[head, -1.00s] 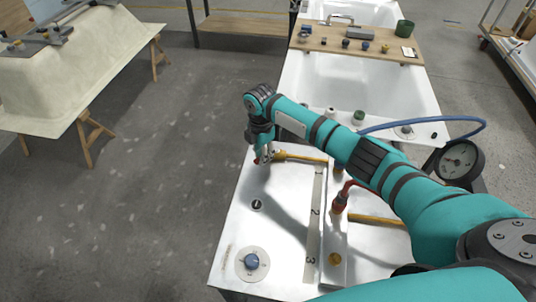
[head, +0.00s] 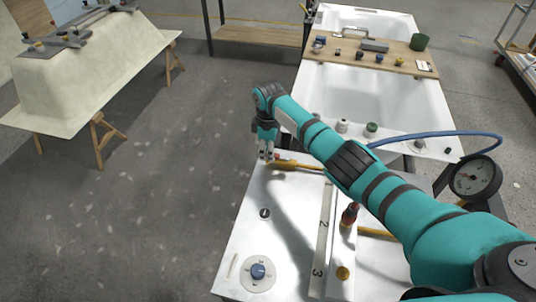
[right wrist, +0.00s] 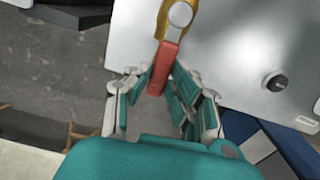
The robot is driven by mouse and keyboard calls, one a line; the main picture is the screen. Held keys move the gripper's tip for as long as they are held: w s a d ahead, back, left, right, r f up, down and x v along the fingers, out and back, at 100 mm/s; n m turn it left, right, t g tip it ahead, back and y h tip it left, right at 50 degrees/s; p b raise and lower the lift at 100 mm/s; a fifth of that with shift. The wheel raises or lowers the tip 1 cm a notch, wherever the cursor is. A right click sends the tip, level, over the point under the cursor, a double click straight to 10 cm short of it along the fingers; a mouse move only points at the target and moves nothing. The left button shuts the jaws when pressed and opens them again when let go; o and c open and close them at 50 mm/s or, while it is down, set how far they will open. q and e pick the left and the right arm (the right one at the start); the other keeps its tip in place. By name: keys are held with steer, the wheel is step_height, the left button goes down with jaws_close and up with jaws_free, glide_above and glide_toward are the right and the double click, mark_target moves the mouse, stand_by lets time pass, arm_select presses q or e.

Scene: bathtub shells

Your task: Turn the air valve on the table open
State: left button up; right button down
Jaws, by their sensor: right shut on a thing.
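The air valve shows in the right wrist view as a brass body (right wrist: 176,22) with a red lever (right wrist: 163,68) reaching down between my fingers. In the head view its brass part (head: 292,165) lies at the far left edge of the metal table (head: 290,220). My right gripper (head: 267,157) comes down at that edge, beside the brass part. In the right wrist view my gripper (right wrist: 158,92) has its fingers on either side of the red lever and is shut on it. The lever's exact angle is hard to tell in the head view. My left gripper is not in view.
A pressure gauge (head: 474,178) and blue hose (head: 440,135) are at right. White bathtubs (head: 375,95) stand behind.

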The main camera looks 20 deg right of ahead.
steer(key=shift+w+d+m, duration=0.15)
steer(key=shift+w+m, duration=0.1)
steer(key=shift+m, duration=0.25)
steer(key=c, duration=1.2)
jaws_free()
step_height(320, 180, up, 12)
